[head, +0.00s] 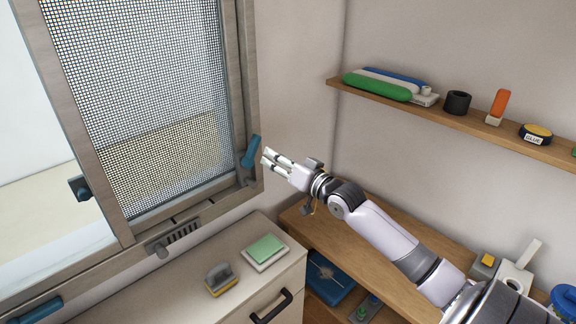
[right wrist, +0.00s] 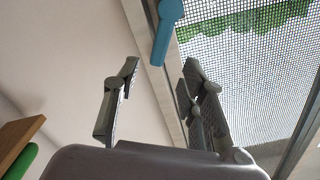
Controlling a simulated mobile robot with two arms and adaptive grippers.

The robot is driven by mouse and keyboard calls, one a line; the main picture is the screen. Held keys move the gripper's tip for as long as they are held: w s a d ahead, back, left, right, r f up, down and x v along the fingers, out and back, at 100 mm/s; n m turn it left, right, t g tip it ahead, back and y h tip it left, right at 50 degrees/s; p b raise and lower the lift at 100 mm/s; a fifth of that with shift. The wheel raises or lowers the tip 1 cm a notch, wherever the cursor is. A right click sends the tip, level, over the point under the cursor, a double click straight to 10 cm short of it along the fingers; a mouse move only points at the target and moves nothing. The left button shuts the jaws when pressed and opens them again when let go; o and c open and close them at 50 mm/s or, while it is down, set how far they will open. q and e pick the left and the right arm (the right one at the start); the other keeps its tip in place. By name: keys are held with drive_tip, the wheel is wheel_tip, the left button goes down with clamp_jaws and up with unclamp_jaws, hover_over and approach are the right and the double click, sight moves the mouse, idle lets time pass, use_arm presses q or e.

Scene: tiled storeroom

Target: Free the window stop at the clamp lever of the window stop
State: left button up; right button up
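The window (head: 140,110) has a mesh screen in a grey-brown frame at the left of the head view. A blue lever (head: 250,152) stands upright, slightly tilted, on a grey mount at the frame's lower right corner; it looks like the clamp lever of the window stop. It also shows at the top of the right wrist view (right wrist: 168,25). My right gripper (head: 267,157) is just right of the lever in the head view. Its fingers (right wrist: 162,72) are spread with nothing between them, and the lever appears beyond the gap; contact is not visible. My left gripper is out of view.
A cabinet (head: 190,285) below the window bears a green-topped sponge or block (head: 264,250) and a grey and yellow brush-like item (head: 220,279). A wall shelf (head: 460,122) holds several items.

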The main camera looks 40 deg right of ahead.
drive_tip(key=shift+s+d, duration=0.15)
drive_tip(key=shift+s, duration=1.8)
